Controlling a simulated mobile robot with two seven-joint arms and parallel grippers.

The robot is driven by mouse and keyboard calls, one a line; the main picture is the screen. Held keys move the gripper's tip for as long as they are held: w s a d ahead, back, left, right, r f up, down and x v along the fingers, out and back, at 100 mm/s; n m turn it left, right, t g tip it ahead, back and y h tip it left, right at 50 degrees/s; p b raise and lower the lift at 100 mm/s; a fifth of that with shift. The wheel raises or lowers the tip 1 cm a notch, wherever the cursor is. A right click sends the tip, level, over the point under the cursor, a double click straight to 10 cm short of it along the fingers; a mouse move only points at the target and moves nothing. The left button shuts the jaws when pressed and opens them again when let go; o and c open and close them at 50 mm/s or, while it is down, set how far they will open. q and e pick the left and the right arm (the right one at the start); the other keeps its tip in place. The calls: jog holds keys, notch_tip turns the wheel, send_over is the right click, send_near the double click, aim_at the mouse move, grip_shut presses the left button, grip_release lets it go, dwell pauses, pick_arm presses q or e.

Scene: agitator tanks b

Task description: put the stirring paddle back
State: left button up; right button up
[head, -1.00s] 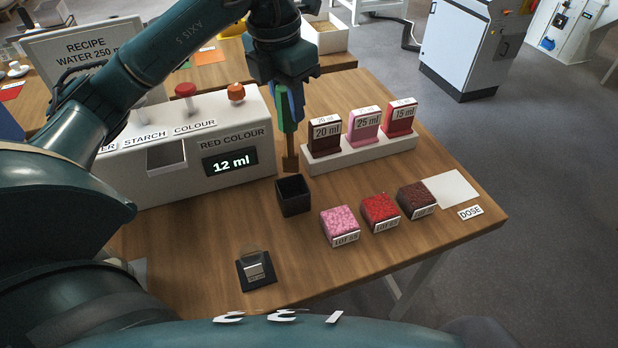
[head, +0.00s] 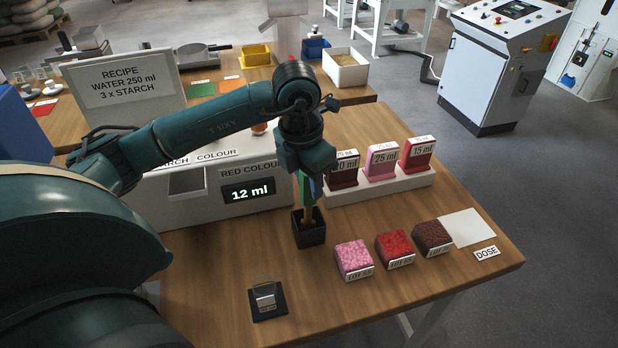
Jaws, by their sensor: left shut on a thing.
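The stirring paddle (head: 308,215) is a light wooden stick, upright, with its lower end inside the mouth of a small dark square holder (head: 309,234). My left gripper (head: 307,190), with green and blue fingers, is shut on the paddle's upper part, just above the holder. The paddle's top is hidden by the gripper, and its bottom by the holder's walls. I cannot tell whether it touches the holder's floor. My right gripper is not in view.
Pink, red and brown lot cubes (head: 394,249) stand right of the holder. Behind them is a white rack (head: 383,186) with dose cards. The dispenser (head: 222,208) reads 12 ml. A small black stand (head: 268,301) sits at the front. Bare wood lies between.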

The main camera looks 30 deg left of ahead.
pick_arm(q)
jog(key=shift+f, duration=0.15)
jog(key=o, duration=1)
jog(key=r, duration=0.4)
jog(key=s+r, duration=0.1)
jog(key=r, duration=0.7)
jog(key=shift+s+a+r+b, duration=0.15)
jog(key=shift+s+a+b, duration=0.05)
jog(key=shift+a+b, duration=0.1)
jog(key=shift+d, duration=0.1)
